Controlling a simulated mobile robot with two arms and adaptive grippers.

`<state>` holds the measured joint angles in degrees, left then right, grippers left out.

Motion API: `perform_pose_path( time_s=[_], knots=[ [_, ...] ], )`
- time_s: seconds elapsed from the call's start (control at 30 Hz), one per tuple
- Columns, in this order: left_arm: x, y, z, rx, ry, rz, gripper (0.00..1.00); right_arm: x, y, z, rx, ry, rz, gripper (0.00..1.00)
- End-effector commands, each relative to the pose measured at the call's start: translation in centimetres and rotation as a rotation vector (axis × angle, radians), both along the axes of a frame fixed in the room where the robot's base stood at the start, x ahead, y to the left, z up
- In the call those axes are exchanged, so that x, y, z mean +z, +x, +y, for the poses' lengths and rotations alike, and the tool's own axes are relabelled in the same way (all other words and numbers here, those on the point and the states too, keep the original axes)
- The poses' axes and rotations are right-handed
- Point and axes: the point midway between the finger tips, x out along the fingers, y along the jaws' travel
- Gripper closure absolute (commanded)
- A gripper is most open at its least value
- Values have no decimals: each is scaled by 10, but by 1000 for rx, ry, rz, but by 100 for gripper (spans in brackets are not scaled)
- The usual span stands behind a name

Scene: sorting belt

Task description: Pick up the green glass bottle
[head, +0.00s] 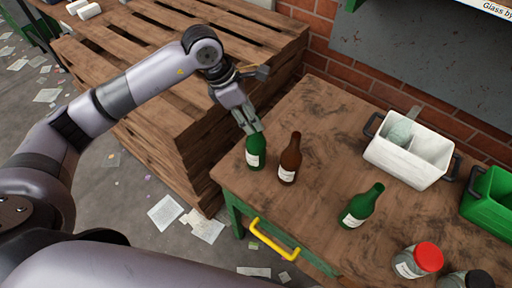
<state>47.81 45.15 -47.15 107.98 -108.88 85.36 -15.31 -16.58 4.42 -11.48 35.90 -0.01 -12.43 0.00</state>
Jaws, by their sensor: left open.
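A green glass bottle (255,153) with a white label stands upright near the left corner of the wooden table (310,110). My left gripper (251,127) is open and points down at the top of this bottle. Its fingers overlap the bottle's neck in the picture, so the neck is hidden and I cannot tell whether they touch it. A second green glass bottle (361,206), also with a white label, stands farther right on the table. My right gripper is out of view.
A brown bottle (290,160) stands close to the right of the first green bottle. Farther right are a white divided crate (401,172), a green crate (485,208) and a red-lidded jar (419,261). Stacked wooden pallets (170,125) stand left of the table.

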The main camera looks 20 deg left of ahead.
Motion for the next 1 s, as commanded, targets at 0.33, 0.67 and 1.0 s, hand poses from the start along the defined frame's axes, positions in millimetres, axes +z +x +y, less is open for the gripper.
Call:
perform_pose_path(
  time_s=[0.33,0.67,1.0],
  knots=[
    [-30,8,-13,0,0,1,56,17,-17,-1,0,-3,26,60],
    [-30,8,-13,0,0,0,67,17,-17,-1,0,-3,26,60],
    [-30,8,-13,0,0,0,90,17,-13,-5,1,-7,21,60]
  ],
)
